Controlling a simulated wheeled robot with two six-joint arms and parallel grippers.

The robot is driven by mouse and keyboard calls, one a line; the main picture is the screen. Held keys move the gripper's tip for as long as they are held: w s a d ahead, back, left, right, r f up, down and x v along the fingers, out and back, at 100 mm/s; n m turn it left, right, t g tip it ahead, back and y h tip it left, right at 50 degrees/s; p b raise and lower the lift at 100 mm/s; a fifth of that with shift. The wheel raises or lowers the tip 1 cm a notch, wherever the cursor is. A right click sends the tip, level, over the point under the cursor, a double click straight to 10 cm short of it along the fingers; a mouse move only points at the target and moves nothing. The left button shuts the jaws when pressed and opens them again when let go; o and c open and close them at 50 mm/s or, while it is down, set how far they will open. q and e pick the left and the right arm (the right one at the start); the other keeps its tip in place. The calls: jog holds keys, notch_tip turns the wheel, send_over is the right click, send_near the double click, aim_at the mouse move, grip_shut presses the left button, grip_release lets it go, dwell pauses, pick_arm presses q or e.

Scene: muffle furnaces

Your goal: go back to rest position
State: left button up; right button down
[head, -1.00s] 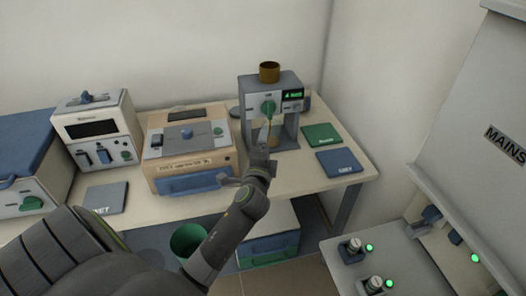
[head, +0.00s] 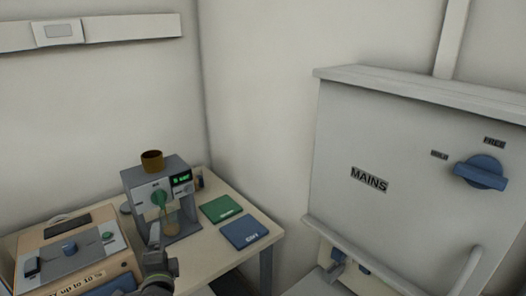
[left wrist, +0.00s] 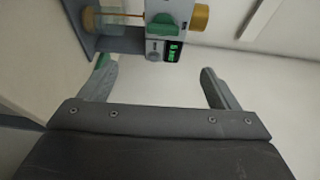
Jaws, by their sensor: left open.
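My left gripper (head: 155,238) is at the lower left of the head view, in front of the grey bench machine (head: 158,186) with a green knob, a green-lit display and a brown cup on top. In the left wrist view my left gripper (left wrist: 160,88) has its two fingers wide apart with nothing between them. The machine (left wrist: 152,8) shows at the top of that view, beyond the fingertips. Whether the left finger touches anything there is hard to tell. My right gripper is in neither view.
The bench (head: 205,250) also holds a beige box unit (head: 35,250), a green pad (head: 220,208) and a blue pad (head: 243,232). A grey MAINS cabinet (head: 400,130) with a blue rotary switch (head: 481,172) stands at right. Bare wall lies between.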

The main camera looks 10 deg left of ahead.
pick_arm(q)
jog(key=s+a+f+n+g+h, duration=0.1)
jog(key=s+f+n+g, duration=0.65)
jog(key=s, duration=0.65)
jog(key=s+d+f+n+g+h, duration=0.2)
jog(key=s+d+f+n+h, duration=0.1)
jog(key=s, duration=0.6)
jog(key=s+d+f+n+g+h, duration=0.2)
jog(key=s+d+f+n+g, duration=0.1)
jog(key=s, duration=0.5)
notch_tip(320, 180, down, 24)
jog(key=a, duration=0.2)
jog(key=s+d+f+g+h, duration=0.1)
jog(key=s+d+f+g, duration=0.1)
jog(key=s+f, duration=1.3)
notch_tip(320, 180, down, 2)
jog(key=shift+f, duration=0.1)
